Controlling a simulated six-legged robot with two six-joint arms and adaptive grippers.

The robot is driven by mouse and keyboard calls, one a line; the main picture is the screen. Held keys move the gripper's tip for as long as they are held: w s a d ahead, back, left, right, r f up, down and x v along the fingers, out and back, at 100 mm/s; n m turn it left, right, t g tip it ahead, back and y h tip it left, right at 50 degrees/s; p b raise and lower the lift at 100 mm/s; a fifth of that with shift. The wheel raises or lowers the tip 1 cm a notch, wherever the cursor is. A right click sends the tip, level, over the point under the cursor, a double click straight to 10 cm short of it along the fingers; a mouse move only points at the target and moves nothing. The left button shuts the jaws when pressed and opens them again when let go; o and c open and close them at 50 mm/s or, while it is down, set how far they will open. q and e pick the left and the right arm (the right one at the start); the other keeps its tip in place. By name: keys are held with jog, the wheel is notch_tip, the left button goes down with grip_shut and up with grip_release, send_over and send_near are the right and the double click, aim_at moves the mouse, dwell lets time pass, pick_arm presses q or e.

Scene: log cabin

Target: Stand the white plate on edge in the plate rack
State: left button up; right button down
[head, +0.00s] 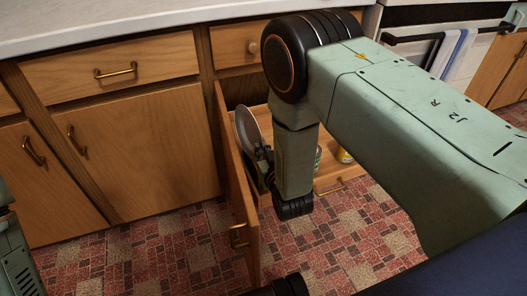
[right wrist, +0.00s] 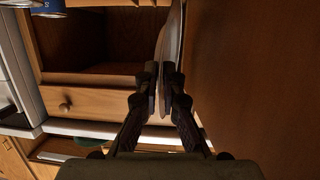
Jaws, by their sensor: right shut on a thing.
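The white plate (head: 249,133) shows in the head view as a pale grey disc standing nearly on edge, just inside the open cabinet door. My right gripper (head: 262,158) is shut on its near side, partly hidden behind my own arm. In the right wrist view the plate (right wrist: 174,35) is a thin pale strip seen edge-on, and the right gripper's fingers (right wrist: 160,90) pinch it from both sides. I cannot make out the plate rack in either view. My left gripper is not in view; only part of my left arm shows at the left edge.
The open cabinet door (head: 236,185) stands close left of the plate. A wooden pull-out drawer (head: 328,178) holds a green can (head: 318,157) and a yellow can (head: 344,155). A blue can (right wrist: 48,8) shows in the right wrist view. The tiled floor (head: 150,255) is clear at left.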

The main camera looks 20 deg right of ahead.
jog(key=f+b, duration=0.1)
jog(key=f, duration=0.2)
jog(key=s+f+b, duration=0.1)
jog(key=f, duration=0.1)
jog(key=shift+b, duration=0.35)
jog(key=shift+w, duration=0.1)
jog(key=c, duration=1.6)
grip_release()
jog(key=shift+w, duration=0.2)
jog(key=shift+o, duration=0.8)
jog(key=shift+r, duration=0.2)
jog(key=v, duration=1.2)
jog(key=shift+d, duration=0.1)
